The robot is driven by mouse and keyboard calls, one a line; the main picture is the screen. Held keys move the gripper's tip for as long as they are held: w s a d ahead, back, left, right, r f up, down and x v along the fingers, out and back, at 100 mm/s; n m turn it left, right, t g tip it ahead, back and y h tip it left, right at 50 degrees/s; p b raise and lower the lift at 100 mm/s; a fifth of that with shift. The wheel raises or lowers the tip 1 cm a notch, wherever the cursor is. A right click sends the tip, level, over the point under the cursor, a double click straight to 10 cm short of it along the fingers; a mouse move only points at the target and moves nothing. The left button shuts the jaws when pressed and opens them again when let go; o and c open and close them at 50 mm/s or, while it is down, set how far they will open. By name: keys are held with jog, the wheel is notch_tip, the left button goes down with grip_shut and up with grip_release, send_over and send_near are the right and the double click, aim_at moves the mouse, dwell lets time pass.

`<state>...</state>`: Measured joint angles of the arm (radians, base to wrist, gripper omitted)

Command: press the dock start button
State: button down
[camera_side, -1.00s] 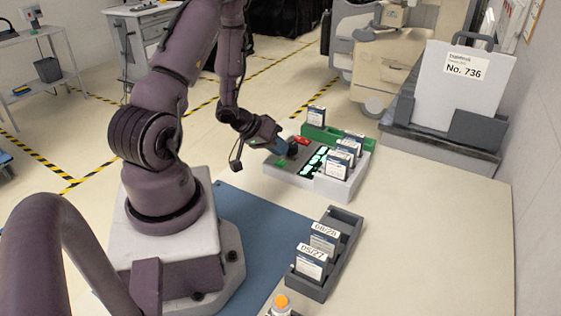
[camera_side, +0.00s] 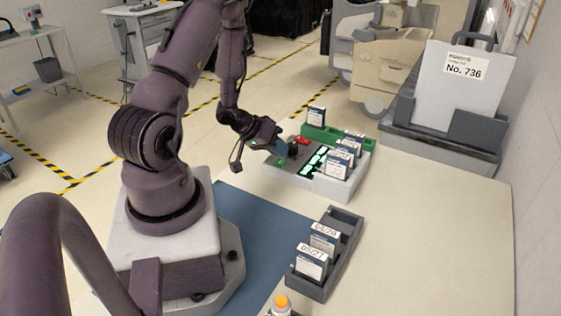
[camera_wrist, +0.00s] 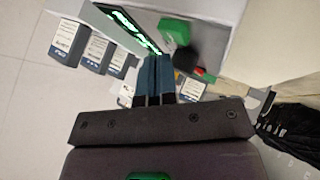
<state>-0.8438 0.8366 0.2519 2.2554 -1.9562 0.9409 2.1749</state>
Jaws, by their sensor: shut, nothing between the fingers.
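The dock (camera_side: 330,188) is a pale grey box with a lit green panel (camera_side: 312,160) and several upright cartridges along its right side. A small green button (camera_side: 281,163) sits on its left part; I take it for the start button, and it looks like a larger green block in the wrist view (camera_wrist: 175,32). A red part (camera_side: 301,140) and a dark knob are behind it. My gripper (camera_side: 284,150) is over the dock's left part, with its blue fingers (camera_wrist: 156,62) together and empty, close to the green button. I cannot tell whether they touch it.
A dark rack (camera_side: 327,270) with labelled cartridges stands on the near table. A green tray (camera_side: 335,140) with a cartridge is behind the dock. An orange-topped button (camera_side: 281,301) is at the front edge. A large case marked No. 736 (camera_side: 459,90) stands at right. The table's right side is clear.

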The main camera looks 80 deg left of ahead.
aim_at(279, 160)
jog(key=shift+f, duration=0.25)
jog(key=shift+f, duration=0.4)
dwell(0.5)
jog(key=shift+r, duration=0.85)
jog(key=shift+r, duration=2.5)
